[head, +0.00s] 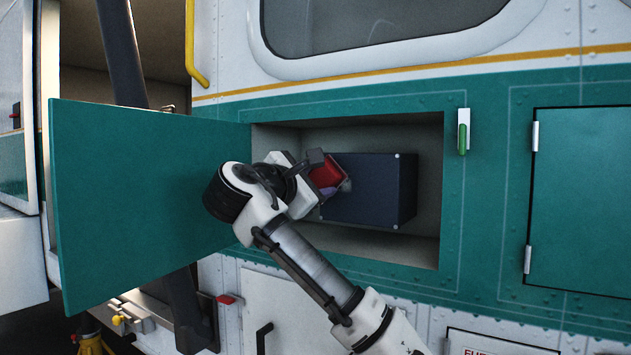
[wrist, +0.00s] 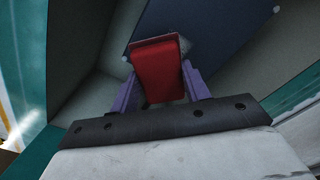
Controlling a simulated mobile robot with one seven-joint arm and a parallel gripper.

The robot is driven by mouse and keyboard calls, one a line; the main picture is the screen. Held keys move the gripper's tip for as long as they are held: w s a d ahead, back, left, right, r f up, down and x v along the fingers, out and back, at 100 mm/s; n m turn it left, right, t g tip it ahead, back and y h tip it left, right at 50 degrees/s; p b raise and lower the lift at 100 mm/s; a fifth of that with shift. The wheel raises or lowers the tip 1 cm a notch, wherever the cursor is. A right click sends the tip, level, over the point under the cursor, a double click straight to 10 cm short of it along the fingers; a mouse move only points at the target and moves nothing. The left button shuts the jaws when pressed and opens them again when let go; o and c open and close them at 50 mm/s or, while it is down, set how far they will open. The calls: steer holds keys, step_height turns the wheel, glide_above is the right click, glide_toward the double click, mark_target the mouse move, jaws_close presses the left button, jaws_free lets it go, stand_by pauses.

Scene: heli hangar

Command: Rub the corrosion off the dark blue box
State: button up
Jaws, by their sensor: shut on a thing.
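The dark blue box (head: 375,188) sits inside the open bay in the teal side of the helicopter. It also shows in the wrist view (wrist: 220,38). My gripper (head: 333,185) is at the left part of the box's front. Its purple fingers (wrist: 160,88) are shut on a red block (wrist: 160,70), which also shows in the head view (head: 325,172). A grey pad-like edge shows at the block's far end, by the box face. I cannot tell whether it touches. Any corrosion there is hidden or too small to make out.
The teal bay door (head: 140,195) stands open to the left of my arm. A green-handled latch (head: 463,132) is at the right of the opening. A shut teal panel (head: 582,200) lies further right.

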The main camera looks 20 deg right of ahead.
mark_target(336, 180)
steer(key=shift+p+x, duration=0.5)
steer(key=shift+x, duration=0.5)
steer(key=shift+s+d+b, duration=0.35)
steer(key=shift+s+d, duration=0.2)
steer(key=shift+s, duration=0.25)
steer(key=shift+s+d+b, duration=0.35)
steer(key=shift+s+d, duration=0.2)
steer(key=shift+s, duration=0.25)
steer(key=shift+d+r, duration=0.1)
steer(key=shift+d, duration=0.05)
steer(key=shift+w, duration=0.1)
steer(key=shift+w+a+p, duration=0.55)
steer(key=shift+w+a, duration=0.05)
steer(key=shift+w, duration=0.2)
steer(key=shift+w+a+p, duration=0.5)
steer(key=shift+w+a, duration=0.1)
steer(key=shift+w, duration=0.2)
